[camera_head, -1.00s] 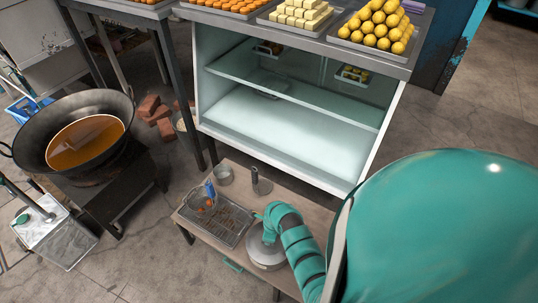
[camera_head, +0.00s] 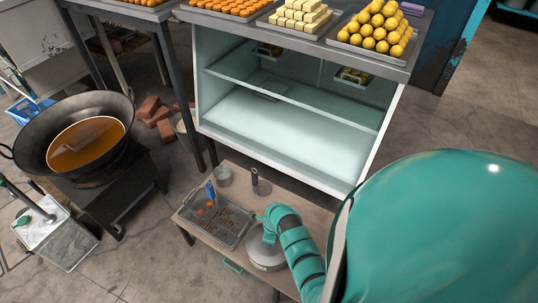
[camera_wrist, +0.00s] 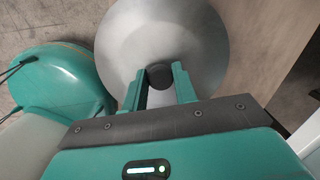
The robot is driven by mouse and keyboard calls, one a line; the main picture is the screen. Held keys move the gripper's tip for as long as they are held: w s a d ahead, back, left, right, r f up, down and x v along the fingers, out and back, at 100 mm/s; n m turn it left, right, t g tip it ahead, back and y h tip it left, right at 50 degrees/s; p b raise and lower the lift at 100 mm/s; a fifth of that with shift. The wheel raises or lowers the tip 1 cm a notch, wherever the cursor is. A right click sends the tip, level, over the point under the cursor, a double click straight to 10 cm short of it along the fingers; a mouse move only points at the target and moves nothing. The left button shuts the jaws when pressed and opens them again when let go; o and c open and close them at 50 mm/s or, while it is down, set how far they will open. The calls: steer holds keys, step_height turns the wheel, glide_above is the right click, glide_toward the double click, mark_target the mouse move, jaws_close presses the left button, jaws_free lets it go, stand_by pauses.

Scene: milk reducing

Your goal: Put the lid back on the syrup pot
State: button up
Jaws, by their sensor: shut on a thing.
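The round grey metal lid (camera_wrist: 190,35) fills the upper middle of the wrist view, with a dark round knob (camera_wrist: 160,76) at its middle. My gripper (camera_wrist: 160,80) has its two teal fingers on either side of the knob and is shut on it. In the head view the silver syrup pot (camera_head: 266,258) stands on the small wooden table, partly hidden by my teal arm (camera_head: 300,255). The lid is over the pot's top; whether it is fully seated cannot be told. My gripper's fingers are hidden in the head view.
On the small table (camera_head: 235,172) stand a wire-mesh tray (camera_head: 232,234) with a blue-handled tool, a metal cup (camera_head: 223,176) and an upright dark-handled thing (camera_head: 259,182). A glass display case (camera_head: 290,115) stands behind. A large pan of syrup (camera_head: 85,145) is at left.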

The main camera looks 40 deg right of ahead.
steer(key=o, duration=1.6)
steer(key=shift+r, duration=0.1)
steer(key=shift+r+p, duration=3.05)
steer(key=shift+r, duration=0.4)
jaws_close()
steer(key=shift+f+b, duration=0.3)
steer(key=shift+f, duration=0.55)
